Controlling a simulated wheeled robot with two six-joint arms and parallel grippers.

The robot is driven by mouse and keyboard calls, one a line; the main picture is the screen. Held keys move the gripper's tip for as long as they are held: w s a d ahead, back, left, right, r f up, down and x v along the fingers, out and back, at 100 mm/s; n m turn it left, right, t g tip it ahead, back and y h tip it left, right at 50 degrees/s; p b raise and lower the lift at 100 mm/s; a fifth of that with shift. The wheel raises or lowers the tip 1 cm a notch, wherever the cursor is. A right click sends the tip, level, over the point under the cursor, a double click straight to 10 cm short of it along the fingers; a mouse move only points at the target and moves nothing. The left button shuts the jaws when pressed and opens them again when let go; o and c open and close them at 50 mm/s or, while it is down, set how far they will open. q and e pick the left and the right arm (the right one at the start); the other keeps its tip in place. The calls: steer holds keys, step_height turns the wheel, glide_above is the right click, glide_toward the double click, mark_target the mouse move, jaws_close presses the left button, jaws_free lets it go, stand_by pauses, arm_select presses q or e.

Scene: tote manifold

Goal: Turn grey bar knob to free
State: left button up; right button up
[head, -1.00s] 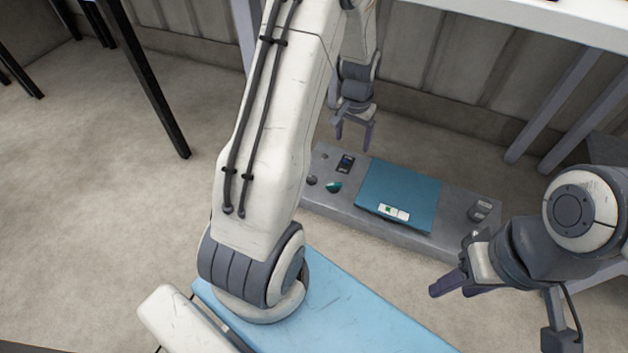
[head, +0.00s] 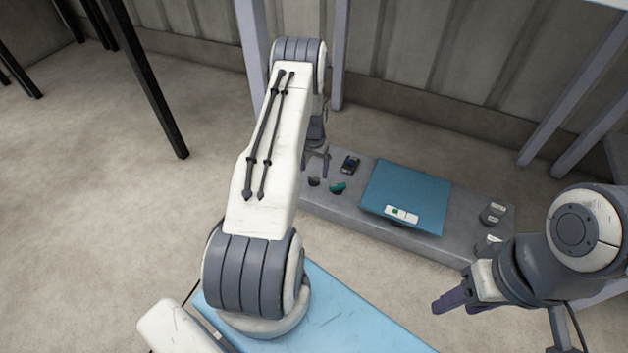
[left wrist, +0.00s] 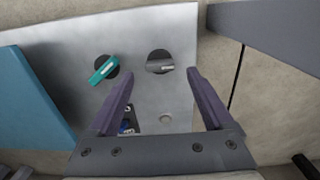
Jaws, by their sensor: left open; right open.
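The grey bar knob (left wrist: 160,62) sits on the grey panel (left wrist: 175,20) in the left wrist view, its bar lying roughly crosswise with a small pale label. In the head view the grey bar knob (head: 314,181) is a small dark round shape at the panel's left end. My left gripper (left wrist: 160,80) is open and empty, its purple fingers pointing toward the knob, one to either side of it in the picture. The gap to the knob is hard to judge. In the head view my left gripper (head: 317,163) is partly hidden by its arm. My right gripper (head: 452,299) is open and empty, away from the panel.
A teal bar knob (left wrist: 103,70) is beside the grey one. A dark switch block with blue (head: 350,164) is behind them. A blue raised box (head: 405,190) with white buttons covers the panel's middle. Grey knobs (head: 492,213) stand at its right end.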

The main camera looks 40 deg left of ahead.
mark_target(314, 178)
arm_select(q)
step_height(314, 178, down, 4)
steer(key=shift+r+b, duration=0.2)
steer(key=shift+b, duration=0.55)
arm_select(e)
step_height(314, 178, down, 2)
steer(key=shift+f, duration=0.15)
arm_select(q)
jaws_close()
